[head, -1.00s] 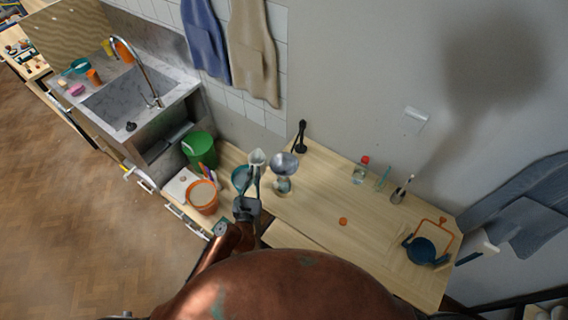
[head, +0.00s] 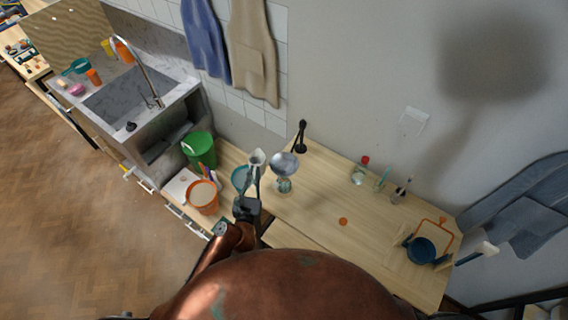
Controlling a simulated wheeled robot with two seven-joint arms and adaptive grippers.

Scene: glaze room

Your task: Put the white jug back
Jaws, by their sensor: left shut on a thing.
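The white jug (head: 257,157) shows at the middle of the head view, at the far end of my left gripper (head: 254,182). The left gripper is shut on it. The jug is held near the left end of the wooden table, just left of a silver bowl on a stand (head: 284,166). Its lower part is partly hidden by the gripper. My right gripper is not in view.
An orange bucket (head: 203,196), a teal bowl (head: 240,179) and a green bin (head: 199,150) stand left of the jug. The wooden table (head: 310,208) is mostly clear in its middle, with a small orange disc (head: 343,221). Bottles stand along the wall.

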